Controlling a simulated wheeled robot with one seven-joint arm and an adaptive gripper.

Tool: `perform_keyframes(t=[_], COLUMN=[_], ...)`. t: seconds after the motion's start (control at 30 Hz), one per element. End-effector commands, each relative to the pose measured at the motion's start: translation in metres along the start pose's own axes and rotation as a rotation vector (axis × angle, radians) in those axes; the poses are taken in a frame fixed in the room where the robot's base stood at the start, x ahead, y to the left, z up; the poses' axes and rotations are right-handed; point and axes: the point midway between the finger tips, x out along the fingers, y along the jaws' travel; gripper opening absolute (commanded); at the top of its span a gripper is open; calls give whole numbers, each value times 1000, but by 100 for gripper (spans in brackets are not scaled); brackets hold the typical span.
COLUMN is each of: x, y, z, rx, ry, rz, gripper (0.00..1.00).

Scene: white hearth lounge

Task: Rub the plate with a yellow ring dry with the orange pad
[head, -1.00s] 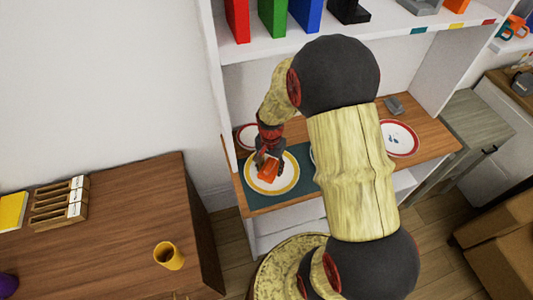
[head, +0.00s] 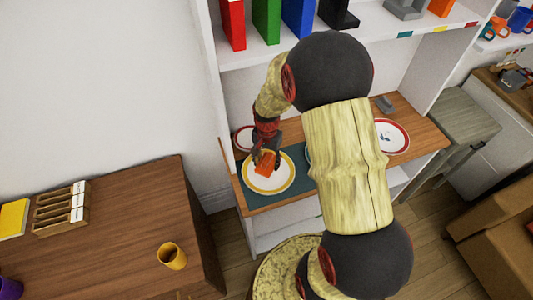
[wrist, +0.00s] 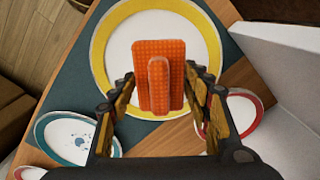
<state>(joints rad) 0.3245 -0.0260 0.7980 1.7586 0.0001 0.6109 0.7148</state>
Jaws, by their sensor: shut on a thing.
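The plate with a yellow ring (head: 284,184) lies on a dark teal mat on the wooden shelf board; it fills the top of the wrist view (wrist: 205,35). I see no drops on its bare white part. My gripper (head: 262,154) is shut on the orange pad (head: 265,166). In the wrist view the pad (wrist: 176,75) lies over the near part of the plate, its raised grip between my gripper's fingers (wrist: 158,92). The pad looks to be at the plate's surface; I cannot tell whether it touches. It hides the plate beneath it.
A red-ringed plate with blue-grey spots (head: 391,124) lies to the right. A teal-ringed spotted plate (wrist: 46,132) and another red-ringed plate (wrist: 240,106) flank the yellow-ringed one. The shelf's side wall (wrist: 290,60) stands close.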

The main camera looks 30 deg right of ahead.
Motion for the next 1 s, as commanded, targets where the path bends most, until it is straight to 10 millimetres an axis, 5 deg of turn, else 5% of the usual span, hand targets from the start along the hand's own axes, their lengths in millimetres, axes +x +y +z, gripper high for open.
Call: perform_keyframes(t=[0.4, 1.0], x=[-38, -39], y=[-4, -4], z=[-8, -9], rx=[-5, -8], ry=[0, 0], rz=[0, 0], gripper=[21, 21])
